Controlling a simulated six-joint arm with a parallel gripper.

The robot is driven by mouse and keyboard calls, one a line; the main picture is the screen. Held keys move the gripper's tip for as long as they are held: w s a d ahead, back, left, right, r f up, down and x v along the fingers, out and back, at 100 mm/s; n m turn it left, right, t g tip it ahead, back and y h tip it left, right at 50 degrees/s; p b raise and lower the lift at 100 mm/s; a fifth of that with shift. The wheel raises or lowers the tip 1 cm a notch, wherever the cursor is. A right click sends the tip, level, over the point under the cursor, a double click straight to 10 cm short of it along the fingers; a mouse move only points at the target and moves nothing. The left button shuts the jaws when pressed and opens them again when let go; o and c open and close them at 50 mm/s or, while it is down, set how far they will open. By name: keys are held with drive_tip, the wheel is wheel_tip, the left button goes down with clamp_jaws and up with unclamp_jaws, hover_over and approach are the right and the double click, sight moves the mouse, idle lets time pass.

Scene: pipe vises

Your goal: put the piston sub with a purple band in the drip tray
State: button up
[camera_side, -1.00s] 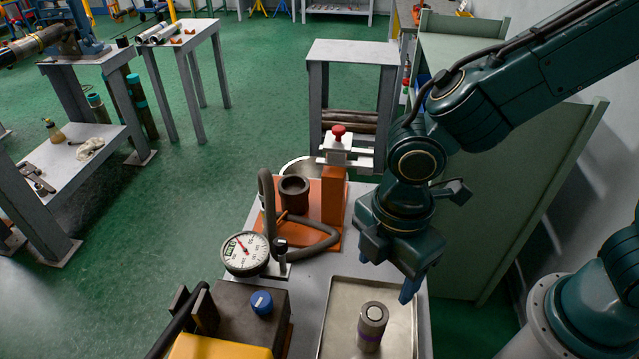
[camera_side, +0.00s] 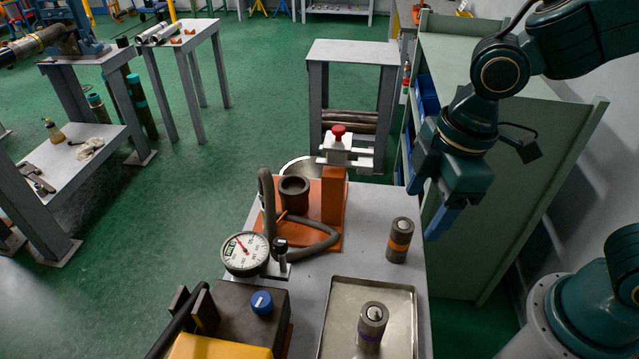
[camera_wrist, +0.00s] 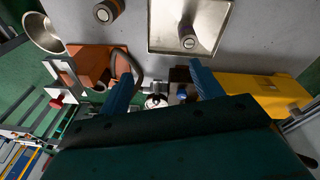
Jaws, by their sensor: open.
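The piston sub with a purple band (camera_side: 371,326) stands upright in the metal drip tray (camera_side: 344,291). In the wrist view the sub (camera_wrist: 188,39) also stands inside the tray (camera_wrist: 152,30). A second sub with an orange band (camera_side: 399,240) stands upright on the table behind the tray; it also shows in the wrist view (camera_wrist: 106,10). My gripper (camera_side: 425,203) is open and empty, raised above the table's right edge, apart from both subs. Its blue fingers (camera_wrist: 158,88) show spread in the wrist view.
An orange stand (camera_side: 333,200) with a dark cup (camera_side: 294,193) and a red-knobbed clamp rises behind the tray. A pressure gauge (camera_side: 245,253) and a pump with a blue knob (camera_side: 261,302) stand to the left. A green cabinet (camera_side: 500,200) is at the right.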

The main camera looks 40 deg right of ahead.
drive_tip(key=s+d+r+m+t, duration=0.2)
drive_tip(key=s+d+r+m, duration=0.1)
drive_tip(key=d+m, duration=0.3)
drive_tip(key=s+d+r+m+t, duration=0.2)
drive_tip(key=s+d+r+m, duration=0.2)
drive_tip(key=d, duration=0.4)
drive_tip(key=shift+s+d+r+m+h, duration=0.2)
drive_tip(key=shift+r+m+h, duration=0.3)
drive_tip(key=shift+m, duration=0.6)
